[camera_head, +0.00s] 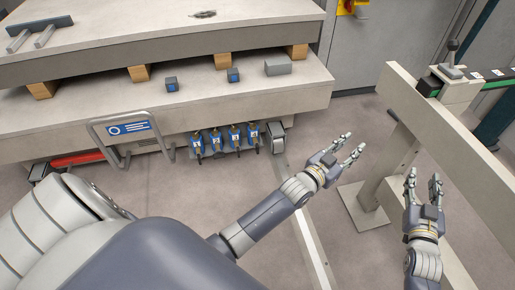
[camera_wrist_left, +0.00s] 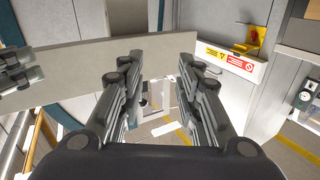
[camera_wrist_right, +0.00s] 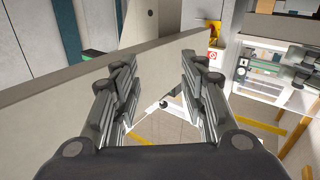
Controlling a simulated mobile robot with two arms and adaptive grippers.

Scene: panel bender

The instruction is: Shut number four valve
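Several small blue-handled valves (camera_head: 225,138) hang in a row under the front edge of the grey machine bench in the head view. Their numbers are too small to read for sure. The rightmost valve (camera_head: 253,134) sits beside a grey bracket. My left gripper (camera_head: 343,149) is open and empty, to the right of the valves and apart from them. Its fingers also show spread in the left wrist view (camera_wrist_left: 160,75). My right gripper (camera_head: 423,183) is open and empty beside the beige beam, farther right. Its spread fingers show in the right wrist view (camera_wrist_right: 158,75).
The grey bench (camera_head: 200,108) carries wooden blocks and small grey-blue blocks. A grey handle frame with a blue sign (camera_head: 130,128) stands left of the valves. A beige beam (camera_head: 440,125) on a post runs along the right. Open floor (camera_head: 310,120) lies between bench and beam.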

